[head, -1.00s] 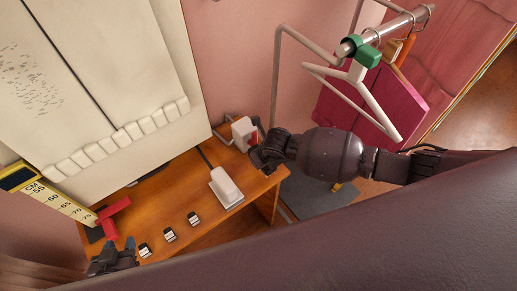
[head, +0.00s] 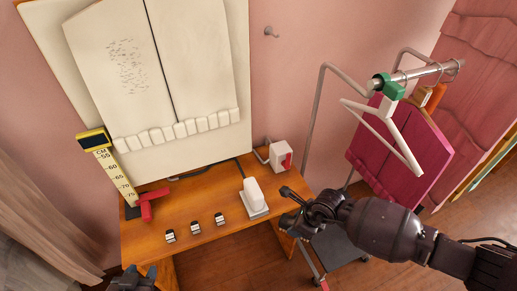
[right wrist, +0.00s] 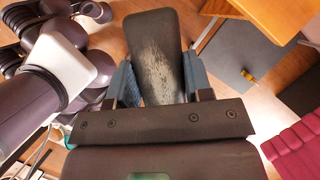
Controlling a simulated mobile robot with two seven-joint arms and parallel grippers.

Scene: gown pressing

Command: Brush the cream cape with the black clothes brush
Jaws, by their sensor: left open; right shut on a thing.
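The cream cape (head: 205,60) hangs flat against a pale board, with a dark vertical line down it and pleats along its hem. A patch of short dark specks (head: 127,66) lies on its left part. My right gripper (head: 305,208) is in front of the table's right end, away from the cape. It is shut on the black clothes brush, whose worn, greyish bristle face shows between the fingers in the right wrist view (right wrist: 158,55). My left gripper (head: 138,277) is open at the bottom left edge, partly cut off, below the table front.
The wooden table (head: 190,210) holds a red-handled tool (head: 150,203), several small clips (head: 195,227), a white iron-like device (head: 254,196) and a white box (head: 280,155). A metal rack (head: 430,70) with a magenta garment (head: 415,155) stands right.

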